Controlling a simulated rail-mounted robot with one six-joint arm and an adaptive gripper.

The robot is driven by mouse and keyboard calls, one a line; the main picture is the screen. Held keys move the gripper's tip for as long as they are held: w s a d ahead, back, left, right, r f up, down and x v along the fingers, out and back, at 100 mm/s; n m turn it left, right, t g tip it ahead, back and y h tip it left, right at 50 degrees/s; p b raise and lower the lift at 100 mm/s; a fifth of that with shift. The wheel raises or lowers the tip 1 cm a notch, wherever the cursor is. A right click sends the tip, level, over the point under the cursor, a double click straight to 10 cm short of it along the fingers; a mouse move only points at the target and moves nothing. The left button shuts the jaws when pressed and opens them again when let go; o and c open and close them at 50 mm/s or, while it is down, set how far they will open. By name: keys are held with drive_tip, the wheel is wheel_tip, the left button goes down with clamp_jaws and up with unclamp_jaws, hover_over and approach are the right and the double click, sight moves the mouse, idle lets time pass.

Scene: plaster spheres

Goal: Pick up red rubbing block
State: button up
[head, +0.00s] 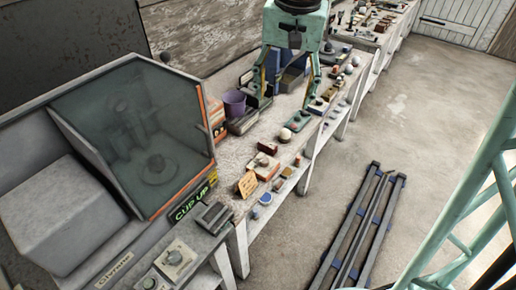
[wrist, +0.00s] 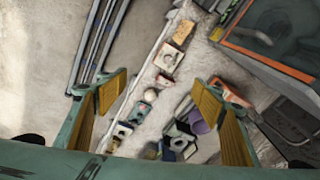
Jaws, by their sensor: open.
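A small red block (head: 268,147), which looks like the red rubbing block, lies on the workbench among small items, beside a pale block with lumps on it. It also appears as a small reddish block in the wrist view (wrist: 165,81), though its details are too small to tell. My gripper (head: 289,93) points down over the bench, farther along it than the red block. Its two teal fingers with yellow pads are spread wide in the wrist view (wrist: 168,86), with nothing held between them. The red block shows between the fingers there, well below them.
A glass-fronted booth (head: 145,135) stands at the near left of the bench. A purple bucket (head: 235,104) stands near the bench's back side. Blue-ended rails (head: 358,225) lie on the open floor.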

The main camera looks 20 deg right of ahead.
drive_tip(key=w+f+m+g+p, duration=0.1)
drive_tip(key=w+f+m, duration=0.1)
drive_tip(key=w+f, duration=0.75)
drive_tip(key=m+p, duration=0.2)
hover_over(268, 143)
wheel_tip(268, 143, down, 13)
drive_tip(key=shift+s+g, duration=0.15)
drive_tip(key=shift+g, duration=0.25)
drive_tip(key=shift+f, duration=0.2)
wheel_tip(268, 143, down, 7)
drive_tip(key=shift+f+b, duration=0.15)
drive_tip(key=shift+b, duration=0.15)
drive_tip(key=shift+f, duration=0.55)
drive_tip(key=shift+f, duration=2.6)
